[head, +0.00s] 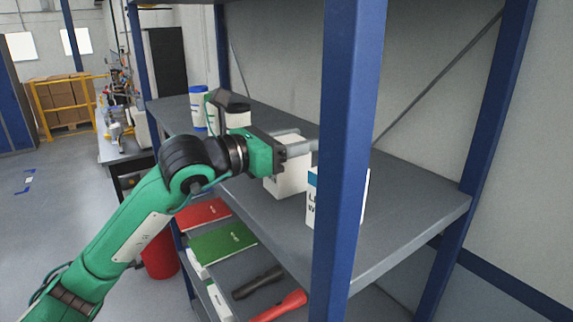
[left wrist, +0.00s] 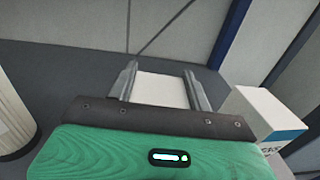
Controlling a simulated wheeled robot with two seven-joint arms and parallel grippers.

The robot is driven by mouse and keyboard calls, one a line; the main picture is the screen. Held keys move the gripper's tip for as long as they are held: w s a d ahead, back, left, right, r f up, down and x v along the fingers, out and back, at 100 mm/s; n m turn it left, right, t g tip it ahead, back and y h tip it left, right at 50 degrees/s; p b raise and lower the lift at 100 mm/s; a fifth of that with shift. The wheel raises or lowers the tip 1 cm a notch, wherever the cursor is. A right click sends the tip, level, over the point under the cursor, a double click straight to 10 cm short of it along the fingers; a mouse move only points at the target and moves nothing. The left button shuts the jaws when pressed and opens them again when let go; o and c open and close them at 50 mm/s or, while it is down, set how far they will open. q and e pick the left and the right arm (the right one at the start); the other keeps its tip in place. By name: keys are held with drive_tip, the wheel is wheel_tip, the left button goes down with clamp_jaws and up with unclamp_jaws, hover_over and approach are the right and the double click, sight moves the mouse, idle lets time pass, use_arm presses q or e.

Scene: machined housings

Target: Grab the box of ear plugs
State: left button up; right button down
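A plain white box (head: 287,183) stands on the upper grey shelf; its label does not show, so I cannot tell whether it is the ear plugs. My left gripper (head: 303,145) reaches in from the left over it, fingers pointing right. In the left wrist view the white box (left wrist: 162,90) lies between the two fingers of my left gripper (left wrist: 160,70), close to both. I cannot tell whether they press on it. A second white box (head: 322,200) with a blue band stands to the right, partly behind the blue post. My right gripper is not in view.
A blue post (head: 348,150) rises in front of the shelf (head: 420,215). A white and blue canister (head: 198,108) stands at the shelf's far left. The lower shelf holds red and green packets (head: 222,243), a dark flashlight (head: 257,282) and a red one (head: 280,307). The shelf's right part is clear.

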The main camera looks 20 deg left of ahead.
use_arm(q)
drive_tip(key=shift+c, duration=0.8)
drive_tip(key=shift+r, duration=0.15)
